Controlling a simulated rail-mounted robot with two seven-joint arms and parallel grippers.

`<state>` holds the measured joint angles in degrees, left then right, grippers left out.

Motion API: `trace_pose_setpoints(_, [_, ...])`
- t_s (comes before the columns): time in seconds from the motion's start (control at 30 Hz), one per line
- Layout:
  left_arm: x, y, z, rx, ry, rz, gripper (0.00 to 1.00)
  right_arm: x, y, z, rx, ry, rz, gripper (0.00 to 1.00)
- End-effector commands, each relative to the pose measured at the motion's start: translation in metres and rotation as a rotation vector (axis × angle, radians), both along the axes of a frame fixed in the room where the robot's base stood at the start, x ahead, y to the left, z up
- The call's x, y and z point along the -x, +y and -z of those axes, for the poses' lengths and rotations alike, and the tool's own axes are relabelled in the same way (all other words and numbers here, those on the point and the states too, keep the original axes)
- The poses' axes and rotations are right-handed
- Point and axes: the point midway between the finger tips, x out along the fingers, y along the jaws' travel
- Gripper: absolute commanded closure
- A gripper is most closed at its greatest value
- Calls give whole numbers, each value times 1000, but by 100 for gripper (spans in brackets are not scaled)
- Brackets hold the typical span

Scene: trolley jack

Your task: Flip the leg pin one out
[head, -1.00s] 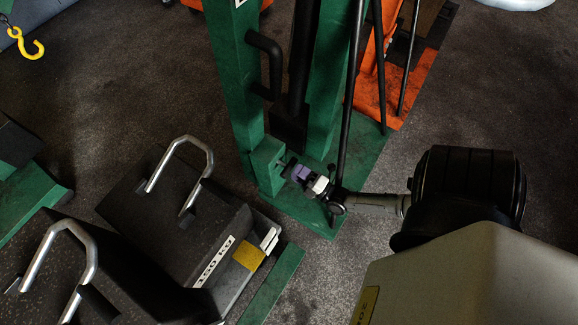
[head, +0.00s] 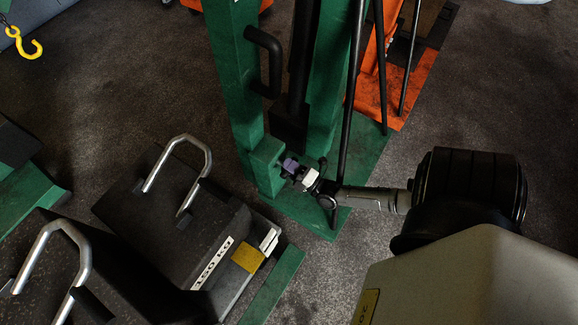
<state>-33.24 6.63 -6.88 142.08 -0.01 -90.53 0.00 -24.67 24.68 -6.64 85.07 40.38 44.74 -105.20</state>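The green jack frame (head: 236,90) stands upright in the middle of the head view, with a green bracket block (head: 266,158) at its lower end. My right arm comes in from the right, and my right gripper (head: 291,167) is at the right side of this block. A small purple part and a white part show at the gripper's tip. The gripper is small and dark here, so its finger gap is not clear. The leg pin cannot be told apart from the gripper and block. My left gripper is not in view.
Black weights with metal handles, one marked 150 KG (head: 212,264), stand at the lower left. A thin black rod (head: 350,100) rises just behind my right gripper. An orange frame (head: 412,72) stands at the back right. A yellow hook (head: 27,43) hangs upper left.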

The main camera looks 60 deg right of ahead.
Motion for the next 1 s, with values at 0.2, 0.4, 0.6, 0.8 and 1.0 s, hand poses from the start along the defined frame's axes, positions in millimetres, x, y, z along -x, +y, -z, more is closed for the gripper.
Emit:
trace_pose_setpoints(0.2, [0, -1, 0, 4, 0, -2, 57, 0, 0, 0, 0, 0, 0, 91])
trace_pose_setpoints(0.4, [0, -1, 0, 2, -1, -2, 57, 0, 0, 0, 0, -1, 0, 100])
trace_pose_setpoints(0.6, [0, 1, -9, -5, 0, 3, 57, 9, 1, -3, -1, 1, 3, 100])
trace_pose_setpoints(0.8, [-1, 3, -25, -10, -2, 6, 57, 31, 4, -3, -1, 1, 2, 100])
trace_pose_setpoints(1.0, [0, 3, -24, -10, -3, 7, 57, 35, 5, 0, -2, -3, 0, 100])
